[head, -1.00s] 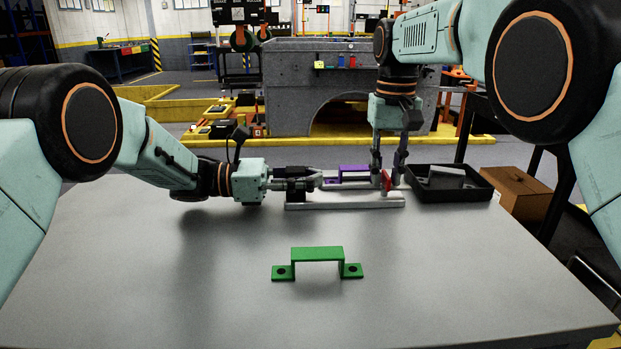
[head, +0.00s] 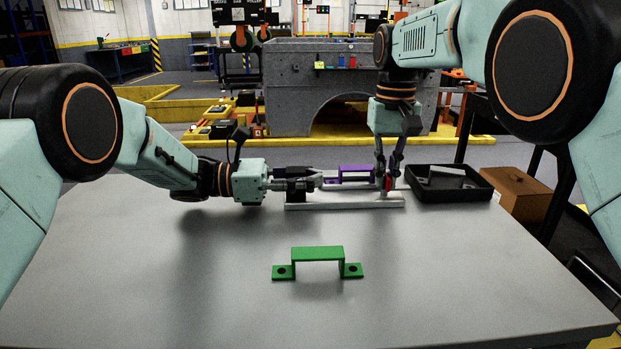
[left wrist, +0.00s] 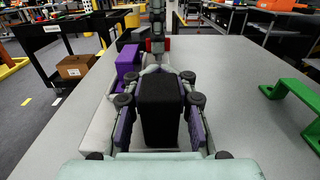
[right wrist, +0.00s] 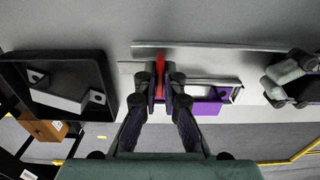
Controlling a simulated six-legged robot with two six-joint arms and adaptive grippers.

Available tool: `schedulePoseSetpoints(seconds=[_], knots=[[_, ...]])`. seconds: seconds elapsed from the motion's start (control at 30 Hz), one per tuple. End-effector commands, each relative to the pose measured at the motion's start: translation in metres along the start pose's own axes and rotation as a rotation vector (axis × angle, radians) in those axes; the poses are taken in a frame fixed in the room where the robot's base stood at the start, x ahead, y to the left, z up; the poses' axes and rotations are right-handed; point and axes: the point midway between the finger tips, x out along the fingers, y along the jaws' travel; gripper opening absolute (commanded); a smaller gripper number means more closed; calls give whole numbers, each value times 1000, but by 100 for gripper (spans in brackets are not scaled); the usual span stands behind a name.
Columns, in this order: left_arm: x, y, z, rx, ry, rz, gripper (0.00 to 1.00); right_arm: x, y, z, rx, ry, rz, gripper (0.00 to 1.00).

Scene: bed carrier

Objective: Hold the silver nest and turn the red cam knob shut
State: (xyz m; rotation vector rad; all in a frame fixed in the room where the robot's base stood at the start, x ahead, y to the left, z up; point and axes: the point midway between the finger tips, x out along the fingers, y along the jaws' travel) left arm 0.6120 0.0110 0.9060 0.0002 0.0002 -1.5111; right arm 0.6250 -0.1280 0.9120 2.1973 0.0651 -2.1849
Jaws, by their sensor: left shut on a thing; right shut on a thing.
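The silver nest (head: 340,202) lies flat near the table's far edge; its pale base also shows in the left wrist view (left wrist: 98,138). A purple bracket (head: 352,172) sits at the nest. My left gripper (head: 318,181) comes in level from the left and is shut on a dark block (left wrist: 160,105) at the nest's left end. My right gripper (head: 388,180) points down at the nest's right end. It is shut on the red cam knob (right wrist: 160,68), which is partly hidden between the fingers.
A green bracket (head: 318,254) stands in the middle of the table, clear of both arms. A black tray (head: 455,196) with a grey bracket (head: 445,175) in it is close to the right gripper. A brown box (head: 515,190) is beyond the table's right edge.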

Motion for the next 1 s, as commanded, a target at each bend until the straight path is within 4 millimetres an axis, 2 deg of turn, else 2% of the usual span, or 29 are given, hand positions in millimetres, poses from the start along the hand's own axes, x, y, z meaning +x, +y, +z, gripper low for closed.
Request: schedulePoseSetpoints(seconds=[0.03,0.4,0.8,1.0], knots=[[0,0,3,5,-4,-1,0,7,-1,2,-3,-16,-2,0],[0,0,3,6,-5,-1,0,7,-1,3,-319,-17,-4,0],[0,1,4,7,-6,0,0,7,-1,3,-370,-17,-4,0],[0,1,4,7,-6,0,0,7,0,3,-572,-18,-5,0]])
